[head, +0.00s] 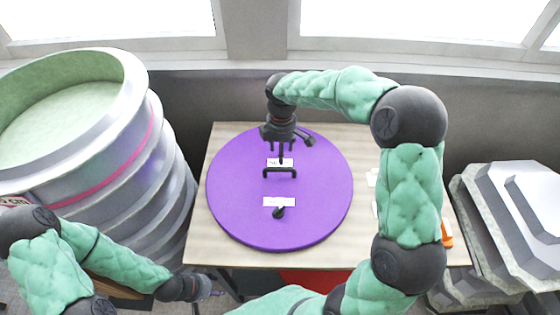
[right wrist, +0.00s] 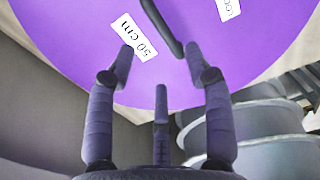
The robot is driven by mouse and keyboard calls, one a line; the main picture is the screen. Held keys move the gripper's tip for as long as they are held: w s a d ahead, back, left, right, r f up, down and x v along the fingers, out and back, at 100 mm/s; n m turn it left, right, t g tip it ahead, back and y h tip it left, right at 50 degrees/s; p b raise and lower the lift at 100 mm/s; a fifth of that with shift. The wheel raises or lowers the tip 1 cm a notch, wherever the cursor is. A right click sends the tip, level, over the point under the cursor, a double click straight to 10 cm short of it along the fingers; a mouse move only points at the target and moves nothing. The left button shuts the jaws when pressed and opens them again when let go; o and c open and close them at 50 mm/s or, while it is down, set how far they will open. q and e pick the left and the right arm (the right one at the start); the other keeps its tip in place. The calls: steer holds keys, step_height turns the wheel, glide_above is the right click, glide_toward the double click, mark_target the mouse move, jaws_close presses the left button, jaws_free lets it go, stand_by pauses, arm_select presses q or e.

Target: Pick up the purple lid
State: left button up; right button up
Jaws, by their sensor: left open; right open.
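The purple lid (head: 235,195) is a large flat disc lying on the wooden table. It has a black bar handle (head: 280,172) near its middle, a small black knob (head: 279,212) nearer me, and two white labels. My right gripper (head: 294,152) is open and empty above the far half of the lid, just beyond the handle. In the right wrist view its spread fingers (right wrist: 160,62) show against the lid (right wrist: 85,45), with the handle (right wrist: 162,27) ahead of the fingertips and a "50 cm" label beside it. My left gripper (head: 208,290) is open, low at the table's near left, away from the lid.
A large ribbed round mould (head: 140,150) stands at the left. Grey stacked angular moulds (head: 505,215) stand at the right. An orange item (head: 446,235) lies at the table's right edge, partly behind my right arm.

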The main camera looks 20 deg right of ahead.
mark_target(280, 169)
step_height(280, 169, down, 5)
steer(key=shift+s+r, duration=0.1)
steer(key=shift+w+a+f, duration=0.1)
steer(key=shift+a+f, duration=0.05)
steer(key=shift+f, duration=1.3)
steer(key=shift+w+a+f, duration=0.1)
steer(key=shift+f, duration=1.35)
steer(key=shift+r, duration=0.1)
jaws_close()
